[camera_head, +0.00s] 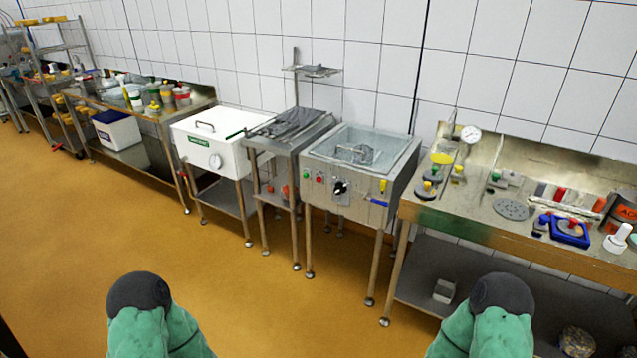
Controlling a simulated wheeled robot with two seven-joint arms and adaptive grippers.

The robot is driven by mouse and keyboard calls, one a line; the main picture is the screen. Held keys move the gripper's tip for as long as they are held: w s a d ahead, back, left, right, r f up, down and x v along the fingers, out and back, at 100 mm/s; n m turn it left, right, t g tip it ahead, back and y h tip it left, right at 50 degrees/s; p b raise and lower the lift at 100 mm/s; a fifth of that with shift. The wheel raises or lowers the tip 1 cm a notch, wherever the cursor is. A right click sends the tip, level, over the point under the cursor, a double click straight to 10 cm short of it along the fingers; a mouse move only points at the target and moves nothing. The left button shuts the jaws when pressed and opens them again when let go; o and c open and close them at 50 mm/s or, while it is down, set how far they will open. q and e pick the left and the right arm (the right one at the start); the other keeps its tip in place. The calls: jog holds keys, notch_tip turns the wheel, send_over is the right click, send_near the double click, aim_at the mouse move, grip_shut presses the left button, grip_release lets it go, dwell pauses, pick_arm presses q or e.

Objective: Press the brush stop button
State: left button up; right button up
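A steel washing machine (345,190) with an open water-filled basin stands at the middle of the wall row. Its front panel carries a small red button (319,179), with a green button (306,175) to its left. A black rotary knob (340,188) is to the right of the red button. Labels are too small to read, so I cannot confirm which is the brush stop button. Nothing touches the panel. Green parts of my two arms show at the bottom left and bottom right, well apart from the machine. Neither gripper shows.
A steel side table (290,135) and a white lidded box (205,155) stand left of the machine. A workbench (460,215) with tools and a blue-framed device (570,231) is to its right. The ochre floor (240,300) in front is clear.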

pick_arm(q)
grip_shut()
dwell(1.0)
